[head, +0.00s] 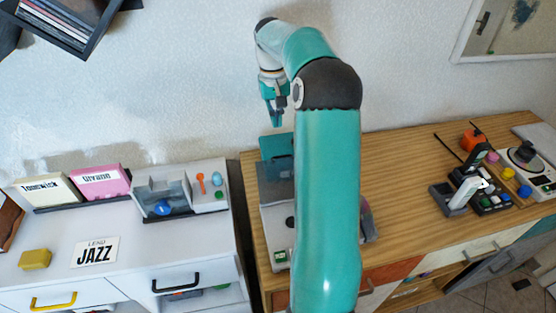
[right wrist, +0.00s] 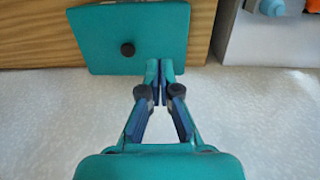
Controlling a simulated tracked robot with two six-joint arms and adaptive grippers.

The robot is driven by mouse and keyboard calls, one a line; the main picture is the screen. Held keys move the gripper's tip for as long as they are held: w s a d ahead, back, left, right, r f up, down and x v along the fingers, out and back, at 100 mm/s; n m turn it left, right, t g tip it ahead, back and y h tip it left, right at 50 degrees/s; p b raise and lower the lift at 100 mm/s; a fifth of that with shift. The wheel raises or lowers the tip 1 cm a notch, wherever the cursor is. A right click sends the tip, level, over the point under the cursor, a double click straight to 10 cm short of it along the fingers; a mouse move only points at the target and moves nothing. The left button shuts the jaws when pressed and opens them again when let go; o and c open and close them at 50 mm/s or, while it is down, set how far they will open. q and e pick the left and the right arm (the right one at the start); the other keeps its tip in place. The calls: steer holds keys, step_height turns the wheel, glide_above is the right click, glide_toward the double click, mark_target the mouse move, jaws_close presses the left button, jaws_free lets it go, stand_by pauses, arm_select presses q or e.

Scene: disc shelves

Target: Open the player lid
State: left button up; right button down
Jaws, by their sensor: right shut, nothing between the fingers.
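The player (head: 275,225) is a grey box on the wooden cabinet, mostly hidden behind my right arm. A teal panel (head: 276,146) shows at its far end near the wall, with a darker grey surface in front of it. In the right wrist view the teal panel (right wrist: 160,25) fills the upper middle and bears a black knob. I cannot tell which part is the lid or how far it is tilted. My right gripper (head: 277,122) is shut and empty, just above and behind the panel; its fingertips (right wrist: 162,68) overlap the panel's edge in the wrist view. My left gripper is not in view.
A white shelf unit (head: 120,225) stands to the left with labelled boxes, a yellow block (head: 35,259) and a JAZZ card (head: 97,252). Small coloured items and a turntable-like device (head: 525,160) stand on the wooden cabinet (head: 405,165) at right. The wall is close behind.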

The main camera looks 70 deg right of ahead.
mark_target(284, 176)
steer(key=s+a+r+t+h+b, duration=0.2)
steer(key=a+r+b, duration=0.2)
steer(key=a+b, duration=0.15)
steer(key=x, duration=0.7)
steer(key=d+x, duration=0.1)
steer(key=x, duration=0.2)
steer(key=shift+w+d+f, duration=0.1)
steer(key=shift+w, duration=0.05)
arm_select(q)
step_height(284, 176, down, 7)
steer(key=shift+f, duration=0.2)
arm_select(e)
steer(key=a, duration=0.1)
steer(key=s+a, duration=0.1)
steer(key=a, duration=0.1)
steer(key=shift+s+a+r, duration=0.1)
steer(key=shift+s+r, duration=0.15)
steer(key=shift+s, duration=0.15)
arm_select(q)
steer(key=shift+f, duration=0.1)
